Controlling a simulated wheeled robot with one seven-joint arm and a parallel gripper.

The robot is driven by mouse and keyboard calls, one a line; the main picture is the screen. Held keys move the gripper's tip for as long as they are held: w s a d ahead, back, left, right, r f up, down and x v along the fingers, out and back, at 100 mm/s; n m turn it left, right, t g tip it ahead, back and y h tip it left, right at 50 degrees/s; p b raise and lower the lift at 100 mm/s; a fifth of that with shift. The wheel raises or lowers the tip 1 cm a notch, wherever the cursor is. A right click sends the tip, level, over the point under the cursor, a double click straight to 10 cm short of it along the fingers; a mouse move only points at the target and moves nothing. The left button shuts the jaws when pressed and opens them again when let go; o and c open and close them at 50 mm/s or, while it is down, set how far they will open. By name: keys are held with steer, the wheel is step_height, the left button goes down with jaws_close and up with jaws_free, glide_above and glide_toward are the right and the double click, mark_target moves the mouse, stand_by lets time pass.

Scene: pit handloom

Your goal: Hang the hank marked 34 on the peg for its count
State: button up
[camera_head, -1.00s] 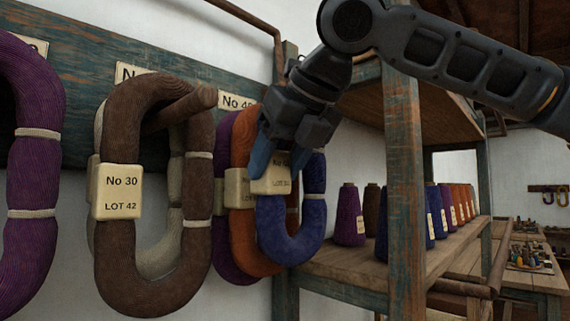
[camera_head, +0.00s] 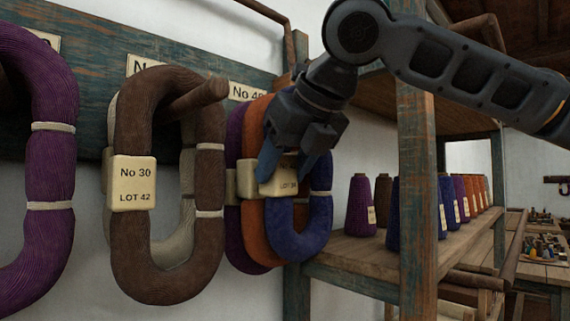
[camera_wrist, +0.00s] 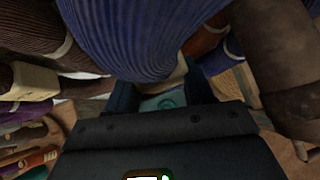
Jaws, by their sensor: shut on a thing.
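A dark blue hank (camera_head: 313,232) hangs from my gripper (camera_head: 285,165), whose two blue-grey fingers are shut on its upper part. Its cream tag (camera_head: 280,188) shows a lower line that seems to begin "LOT 3"; the fingers cover the upper line. The blue hank fills the upper middle of the wrist view (camera_wrist: 150,35), above my gripper (camera_wrist: 165,100). It is just in front of an orange hank (camera_head: 258,240) and a purple hank (camera_head: 235,235) near the plate "No 40" (camera_head: 247,92). Whether it touches them, and the peg there, I cannot tell.
A brown hank (camera_head: 133,235) tagged "No 30, LOT 42" hangs on a wooden peg (camera_head: 200,98), with a cream hank (camera_head: 174,247) behind it. A large purple hank (camera_head: 50,180) is at far left. A shelf post (camera_head: 415,200) and cones (camera_head: 362,205) stand right.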

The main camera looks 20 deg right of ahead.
steer(key=shift+s+a+f, duration=0.15)
steer(key=shift+a+f, duration=0.05)
steer(key=shift+f, duration=0.4)
steer(key=o, duration=1.3)
steer(key=shift+r, duration=0.2)
steer(key=shift+o, duration=0.2)
steer(key=shift+r, duration=0.1)
steer(key=v, duration=0.7)
steer(key=shift+r+b, duration=0.3)
steer(key=shift+s+d, duration=0.1)
steer(key=shift+s, duration=0.05)
